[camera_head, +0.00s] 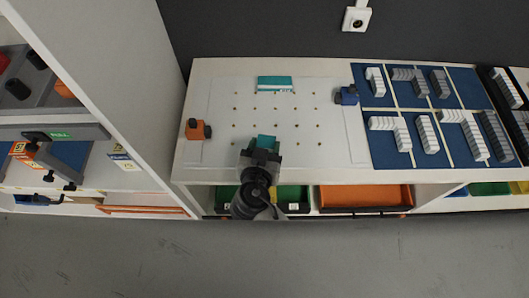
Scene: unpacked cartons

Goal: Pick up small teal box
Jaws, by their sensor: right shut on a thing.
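My right gripper (262,151) reaches in from the bottom over the front of the white worktop. It is shut on a small teal box (266,140), whose far part shows beyond the fingers. The near part of the box is hidden by the gripper. I cannot tell whether the box touches the worktop or is lifted. A second, larger teal and white box (275,83) lies at the back of the white board. My left gripper is not in view.
The white board (220,125) has rows of small dots, with an orange block (197,130) at left and a blue one (347,96) at right. Blue trays with white and grey pieces stand to the right. An orange bin (365,196) sits below. A white shelf unit rises at left.

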